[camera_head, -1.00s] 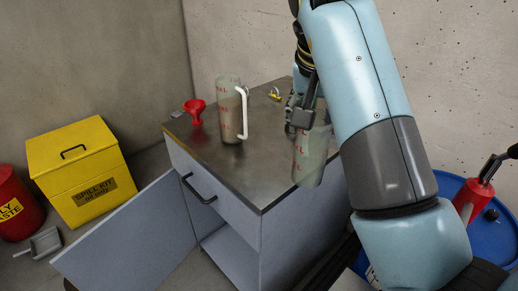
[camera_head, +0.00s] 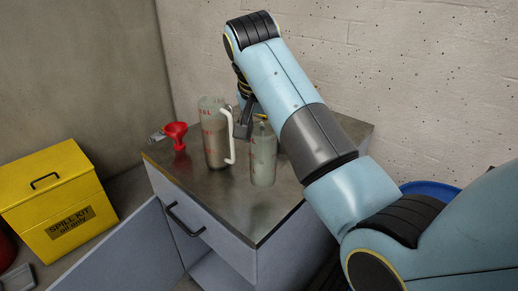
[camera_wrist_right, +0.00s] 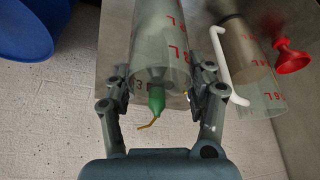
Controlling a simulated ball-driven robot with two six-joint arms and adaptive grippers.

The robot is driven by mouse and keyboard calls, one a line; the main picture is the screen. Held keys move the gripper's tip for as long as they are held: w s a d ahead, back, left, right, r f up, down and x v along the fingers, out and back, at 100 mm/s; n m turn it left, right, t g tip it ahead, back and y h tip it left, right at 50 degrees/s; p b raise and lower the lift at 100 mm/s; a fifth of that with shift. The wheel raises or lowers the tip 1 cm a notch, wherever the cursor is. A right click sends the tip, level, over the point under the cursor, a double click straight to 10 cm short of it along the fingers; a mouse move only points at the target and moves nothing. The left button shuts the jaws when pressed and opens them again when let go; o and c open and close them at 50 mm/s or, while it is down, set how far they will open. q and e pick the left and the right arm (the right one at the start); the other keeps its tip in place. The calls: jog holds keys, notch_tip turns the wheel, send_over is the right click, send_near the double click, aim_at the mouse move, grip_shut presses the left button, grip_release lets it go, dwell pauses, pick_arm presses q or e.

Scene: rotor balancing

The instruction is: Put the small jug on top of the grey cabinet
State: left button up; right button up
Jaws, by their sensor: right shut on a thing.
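The small jug (camera_head: 263,160) is clear with red marks and hangs upright in my right gripper (camera_head: 243,122), over the top of the grey cabinet (camera_head: 185,170). I cannot tell whether its base touches the top. In the right wrist view, the fingers of my right gripper (camera_wrist_right: 161,85) are closed on both sides of the small jug (camera_wrist_right: 160,35). A larger jug (camera_head: 213,145) with a white handle stands just left of it on the cabinet; it also shows in the right wrist view (camera_wrist_right: 258,85). My left gripper is not in view.
A red funnel (camera_head: 176,132) stands left of the larger jug. A green and yellow item (camera_wrist_right: 156,100) shows by the jug's opening. The cabinet's front top is clear; its door (camera_head: 130,255) hangs open. A yellow spill kit box (camera_head: 55,200) and blue drum (camera_head: 435,192) stand alongside.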

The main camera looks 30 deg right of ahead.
jog(key=shift+w+f, duration=0.25)
jog(key=shift+w, duration=0.25)
jog(key=shift+w+f, duration=0.25)
jog(key=shift+w, duration=0.25)
jog(key=shift+f+p, duration=0.3)
jog(key=shift+f, duration=1.9)
jog(key=o, duration=1.5)
jog(key=shift+o, duration=0.2)
jog(key=b+v, duration=0.1)
jog(key=v, duration=1.1)
